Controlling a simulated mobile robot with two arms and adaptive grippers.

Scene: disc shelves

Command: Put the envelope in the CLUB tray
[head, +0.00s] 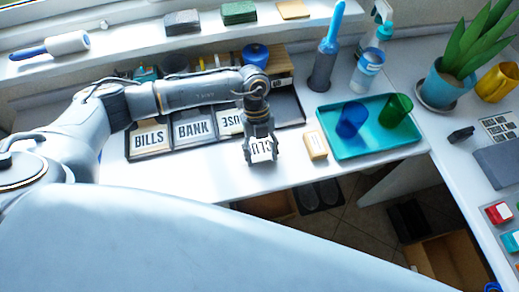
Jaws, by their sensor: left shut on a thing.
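My left gripper (262,155) points down in front of the tray row and is shut on a small white piece with dark letters like "CLU", which appears to be the envelope (263,147). The gripper fingers cover part of it. The dark letter trays stand in a row behind and to the left, labelled BILLS (150,139), BANK (194,130) and a third label (231,122) ending in "USE". The rightmost dark tray section (289,108) is partly behind my gripper, and its label is not visible. My right gripper is not in view.
A pale yellow block (316,146) lies just right of the gripper. Beyond it is a teal tray (372,146) with a blue cup (351,119) and a green cup (397,108). The counter's front edge is close below the gripper. A potted plant (447,85) stands at right.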

